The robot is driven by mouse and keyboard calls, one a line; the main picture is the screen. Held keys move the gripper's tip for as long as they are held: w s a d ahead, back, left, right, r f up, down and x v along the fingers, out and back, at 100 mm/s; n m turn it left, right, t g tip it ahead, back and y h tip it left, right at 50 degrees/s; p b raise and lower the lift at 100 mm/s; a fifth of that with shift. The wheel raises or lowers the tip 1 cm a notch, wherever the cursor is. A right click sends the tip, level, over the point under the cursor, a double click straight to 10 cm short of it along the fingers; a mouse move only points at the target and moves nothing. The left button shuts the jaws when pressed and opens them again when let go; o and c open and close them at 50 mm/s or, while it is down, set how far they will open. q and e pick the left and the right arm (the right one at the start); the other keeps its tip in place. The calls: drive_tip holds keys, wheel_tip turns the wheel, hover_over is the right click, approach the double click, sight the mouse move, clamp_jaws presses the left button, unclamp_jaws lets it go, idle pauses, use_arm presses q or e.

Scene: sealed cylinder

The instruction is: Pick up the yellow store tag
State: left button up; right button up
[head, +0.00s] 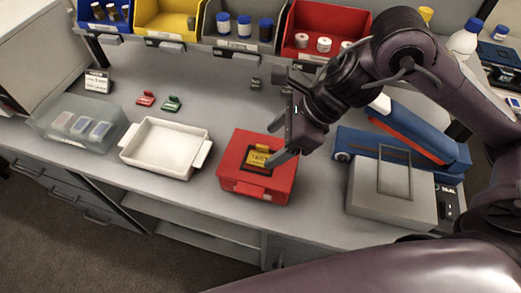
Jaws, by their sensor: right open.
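The yellow store tag (259,157) lies in a dark recess on top of the red box (258,187), which stands on the bench. My right gripper (273,141) is above the box's right part, its fingers pointing left. It is open, one finger toward the back and the lower one close to the tag's right side. I cannot tell whether that finger touches the tag. My left gripper is not in view.
A white tray (165,147) stands left of the red box, and a clear bin (52,129) further left. Red (146,98) and green (171,103) tags lie behind the tray. A grey box (392,194) and a blue-red device (432,141) are at right. Coloured bins line the back.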

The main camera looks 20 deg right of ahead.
sight(256, 156)
drive_tip(key=x, duration=0.3)
drive_tip(key=p+x, duration=0.1)
drive_tip(key=shift+w+d+f, duration=0.1)
drive_tip(key=shift+w+f, duration=0.25)
drive_tip(key=shift+f, duration=0.15)
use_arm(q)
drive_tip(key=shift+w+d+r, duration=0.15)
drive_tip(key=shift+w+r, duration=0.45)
use_arm(e)
drive_tip(key=c, duration=1.1)
